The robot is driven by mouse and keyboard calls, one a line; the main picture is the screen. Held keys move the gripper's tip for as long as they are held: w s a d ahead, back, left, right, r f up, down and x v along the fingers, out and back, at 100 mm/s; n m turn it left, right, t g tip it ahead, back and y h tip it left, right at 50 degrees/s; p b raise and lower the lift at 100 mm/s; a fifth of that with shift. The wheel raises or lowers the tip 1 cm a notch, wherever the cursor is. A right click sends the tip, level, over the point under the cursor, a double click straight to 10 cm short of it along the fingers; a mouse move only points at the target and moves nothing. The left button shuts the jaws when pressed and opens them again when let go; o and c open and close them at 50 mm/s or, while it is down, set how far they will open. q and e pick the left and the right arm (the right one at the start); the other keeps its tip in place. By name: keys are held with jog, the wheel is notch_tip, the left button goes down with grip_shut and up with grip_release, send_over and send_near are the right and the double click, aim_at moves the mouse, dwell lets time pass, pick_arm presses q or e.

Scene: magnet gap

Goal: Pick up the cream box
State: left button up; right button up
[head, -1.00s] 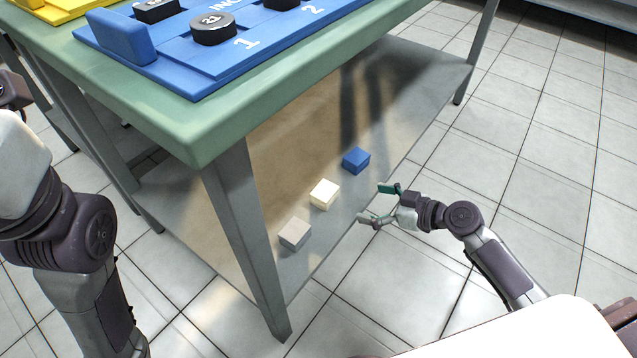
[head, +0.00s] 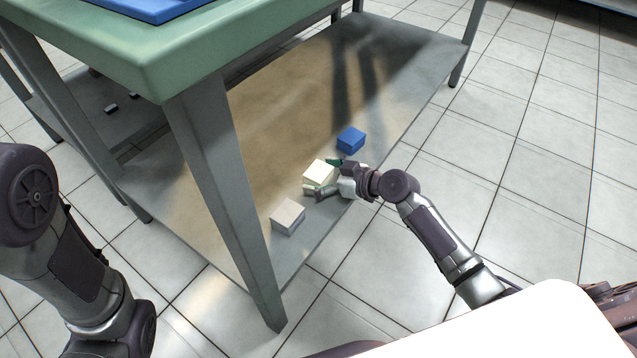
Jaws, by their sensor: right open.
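The cream box (head: 319,172) sits on the lower shelf of the table, between a blue box and a grey box. My right gripper (head: 322,177) is open at the cream box, with one finger towards its far right side and the other along its near side. The fingers partly cover the box's near faces, and I cannot tell whether they touch it. My left arm shows at the left edge, but its gripper is out of view.
The blue box (head: 351,139) is just behind my right gripper. The grey box (head: 287,215) is nearer the front. A table leg (head: 222,190) stands left of the boxes, and the green tabletop (head: 190,55) overhangs the shelf (head: 270,110). Tiled floor at right is clear.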

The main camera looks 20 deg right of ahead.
jog(key=shift+w+a+f, duration=0.1)
jog(key=shift+w+a, duration=0.05)
jog(key=shift+w, duration=0.05)
jog(key=c, duration=1.2)
